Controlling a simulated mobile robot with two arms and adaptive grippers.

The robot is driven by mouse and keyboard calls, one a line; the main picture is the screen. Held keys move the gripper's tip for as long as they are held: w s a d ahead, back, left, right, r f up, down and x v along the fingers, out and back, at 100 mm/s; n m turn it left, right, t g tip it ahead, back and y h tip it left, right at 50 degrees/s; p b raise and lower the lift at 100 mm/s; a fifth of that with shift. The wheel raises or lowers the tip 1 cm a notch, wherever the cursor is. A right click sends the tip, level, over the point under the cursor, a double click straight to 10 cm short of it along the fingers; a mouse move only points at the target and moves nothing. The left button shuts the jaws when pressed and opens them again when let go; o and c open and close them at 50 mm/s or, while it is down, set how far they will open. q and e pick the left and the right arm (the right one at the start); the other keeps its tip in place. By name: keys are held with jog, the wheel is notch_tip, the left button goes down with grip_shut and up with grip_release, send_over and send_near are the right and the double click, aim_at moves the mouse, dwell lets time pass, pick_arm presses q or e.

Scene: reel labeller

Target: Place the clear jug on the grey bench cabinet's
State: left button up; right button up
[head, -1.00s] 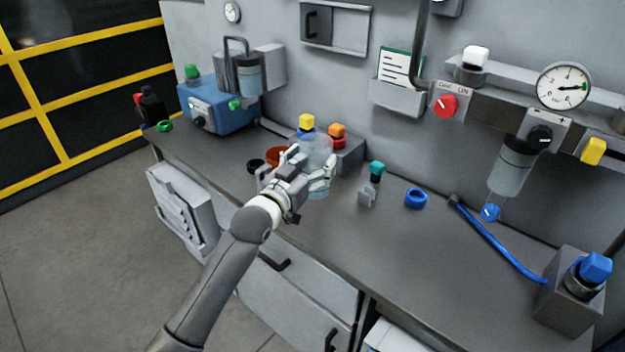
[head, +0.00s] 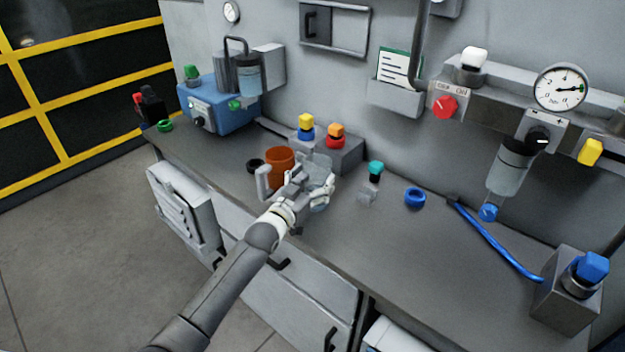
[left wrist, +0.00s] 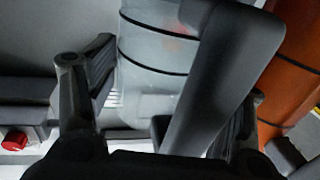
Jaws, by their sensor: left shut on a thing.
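The clear jug (head: 320,172) is at my left gripper (head: 312,188) in the head view, over the front part of the grey bench cabinet's top (head: 385,250). My left gripper is shut on the jug and hides part of it. In the left wrist view the jug (left wrist: 150,80) is a see-through cylinder with dark rings, between the dark fingers of the left gripper (left wrist: 150,110). I cannot tell whether its base touches the top. My right gripper is not in view.
A teal-topped piece (head: 376,169) and blue ring (head: 414,197) lie right. The front middle of the top is clear.

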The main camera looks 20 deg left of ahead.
pick_arm(q)
jog(key=shift+f, duration=0.1)
jog(key=o, duration=0.9)
jog(key=s, duration=0.4)
jog(key=s+a, duration=0.1)
jog(key=s, duration=0.3)
jog(key=s+b, duration=0.1)
jog(key=s, duration=0.3)
jog(key=shift+a, duration=0.4)
